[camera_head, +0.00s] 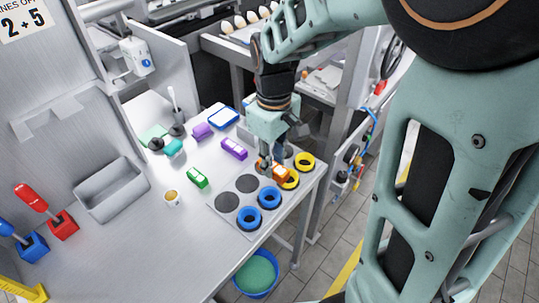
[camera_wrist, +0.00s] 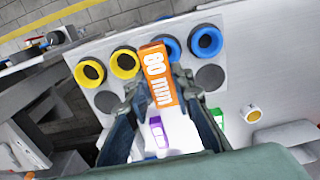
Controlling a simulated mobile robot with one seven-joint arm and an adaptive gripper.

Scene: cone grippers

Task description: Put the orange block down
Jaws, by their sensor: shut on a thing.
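The orange block (camera_head: 281,174) is partly hidden behind my gripper in the head view. In the wrist view the block (camera_wrist: 156,68) shows large white lettering ending in "mm". My gripper (camera_head: 272,165) points down over the grey board with round spots (camera_head: 224,188), near a yellow ring. In the wrist view my gripper (camera_wrist: 160,88) has a finger on each side of the block and is shut on it. The block covers part of the board between the yellow and blue rings. I cannot tell whether its lower end touches the board.
Purple blocks (camera_head: 234,149), a green block (camera_head: 197,178) and a small cup (camera_head: 172,198) stand on the table to the left. A grey bin (camera_head: 112,190) is farther left.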

